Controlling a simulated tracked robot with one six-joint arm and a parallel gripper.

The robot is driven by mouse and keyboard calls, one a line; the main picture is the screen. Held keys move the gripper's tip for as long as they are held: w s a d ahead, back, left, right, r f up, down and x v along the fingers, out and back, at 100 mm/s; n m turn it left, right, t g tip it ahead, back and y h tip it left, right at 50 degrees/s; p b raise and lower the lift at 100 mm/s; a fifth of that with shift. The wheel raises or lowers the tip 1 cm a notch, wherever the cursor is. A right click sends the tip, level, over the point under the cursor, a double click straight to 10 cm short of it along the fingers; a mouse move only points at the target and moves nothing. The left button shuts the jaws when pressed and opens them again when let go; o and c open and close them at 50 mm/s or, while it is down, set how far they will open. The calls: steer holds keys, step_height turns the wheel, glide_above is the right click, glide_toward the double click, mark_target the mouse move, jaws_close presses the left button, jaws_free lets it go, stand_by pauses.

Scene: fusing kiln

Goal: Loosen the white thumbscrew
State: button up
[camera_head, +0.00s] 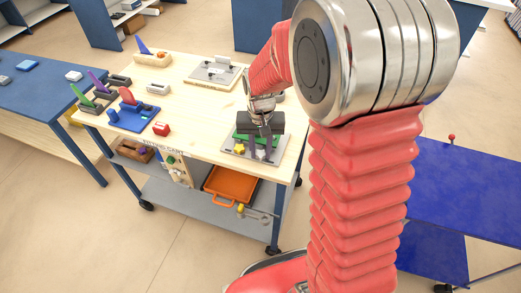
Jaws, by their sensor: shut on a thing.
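The white thumbscrew (261,155) is a small pale knob at the front of a grey plate fixture (228,149) on the wooden cart top. A yellow thumbscrew (239,149) sits to its left on the same plate. My gripper (262,148) points down from above, with its dark fingers shut on the white thumbscrew, partly hiding it. A dark block with a green piece (242,136) lies on the plate behind the fingers.
A second grey plate (214,72) lies at the back of the cart top (180,125). Blue, red and green-handled items stand at the left. An orange tray (231,184) is on the lower shelf.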

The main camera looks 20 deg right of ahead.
mark_target(260, 154)
stand_by(0.4)
steer(key=o, duration=1.1)
steer(key=shift+c, duration=0.2)
steer(key=shift+r, duration=0.1)
step_height(260, 154, up, 14)
steer(key=shift+f, duration=0.25)
steer(key=s+r+n+t, duration=0.1)
steer(key=s+r+t, duration=0.1)
steer(key=s, duration=0.7)
steer(key=s+r+n+t, duration=0.2)
steer(key=s+r+t, duration=0.1)
steer(key=s, duration=0.6)
steer(key=shift+s+a+r+n+t, duration=0.3)
steer(key=shift+s+a+r, duration=0.1)
steer(key=shift+r, duration=0.15)
